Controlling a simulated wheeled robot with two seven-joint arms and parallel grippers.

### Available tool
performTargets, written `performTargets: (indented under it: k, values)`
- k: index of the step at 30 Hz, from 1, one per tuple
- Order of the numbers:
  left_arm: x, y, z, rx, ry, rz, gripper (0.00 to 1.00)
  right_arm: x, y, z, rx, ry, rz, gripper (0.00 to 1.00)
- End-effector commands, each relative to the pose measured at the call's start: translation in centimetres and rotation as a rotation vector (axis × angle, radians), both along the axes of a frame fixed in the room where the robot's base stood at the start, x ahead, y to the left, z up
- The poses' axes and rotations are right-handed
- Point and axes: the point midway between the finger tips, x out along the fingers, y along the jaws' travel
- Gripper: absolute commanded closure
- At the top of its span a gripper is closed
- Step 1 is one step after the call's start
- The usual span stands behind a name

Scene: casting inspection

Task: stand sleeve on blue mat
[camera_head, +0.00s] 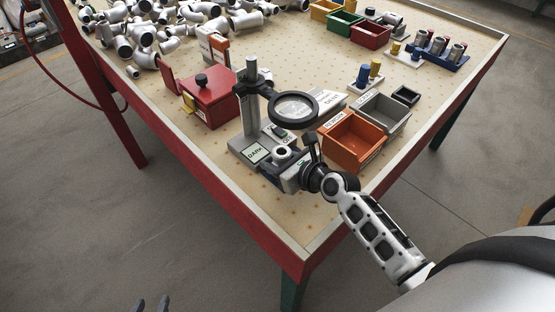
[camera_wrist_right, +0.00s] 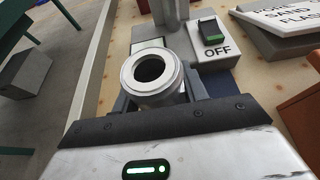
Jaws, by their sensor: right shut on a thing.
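The sleeve, a short silver metal tube with an open round top, is in my right gripper (camera_head: 291,170). In the right wrist view the sleeve (camera_wrist_right: 153,96) is upright or nearly so, between the dark fingers. It also shows in the head view (camera_head: 283,158), at the front of the magnifier stand (camera_head: 247,140). I cannot tell whether its bottom touches anything. A blue mat cannot be clearly made out; dark blue patches beside the sleeve may be mat or finger. The tips of my left gripper (camera_head: 152,305) show at the bottom edge, apart and empty, away from the table.
The magnifier lens (camera_head: 294,107) hangs close behind my right gripper. An orange bin (camera_head: 352,143) and a grey bin (camera_head: 382,113) stand to its right. A red box (camera_head: 209,101) is to the left. A switch marked OFF (camera_wrist_right: 213,36) is beside the sleeve. The table's front corner is clear.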

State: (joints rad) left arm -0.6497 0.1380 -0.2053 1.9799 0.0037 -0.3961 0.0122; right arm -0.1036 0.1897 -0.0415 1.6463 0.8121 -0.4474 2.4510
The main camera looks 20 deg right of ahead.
Motion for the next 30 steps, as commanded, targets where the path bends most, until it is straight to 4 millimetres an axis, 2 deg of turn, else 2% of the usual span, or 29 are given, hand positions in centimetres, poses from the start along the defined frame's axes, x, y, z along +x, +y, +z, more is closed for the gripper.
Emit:
performTargets:
  k: [3,4,6,17,20,30]
  values:
    - [0.0,0.0,-0.2,0.0,0.001,-0.001,0.64,0.0,0.0,-0.2,0.001,-0.003,-0.001,0.96]
    - [0.0,0.0,-0.2,0.0,0.001,-0.001,0.64,0.0,0.0,-0.3,0.0,0.0,0.0,0.51]
    - [-0.1,0.0,-0.2,0.0,0.003,-0.001,0.64,0.0,0.0,-0.2,0.0,0.0,0.0,0.35]
    - [-0.3,0.0,0.0,0.001,0.006,-0.001,0.64,-0.3,-0.1,0.2,0.001,0.0,0.0,0.35]
    - [-0.2,0.0,0.2,0.001,0.005,-0.001,0.64,-1.4,-0.5,0.6,0.001,0.001,0.0,0.35]
    - [-0.4,0.2,0.2,0.006,0.011,0.001,0.64,-7.7,-2.6,3.3,0.0,0.003,0.001,0.35]
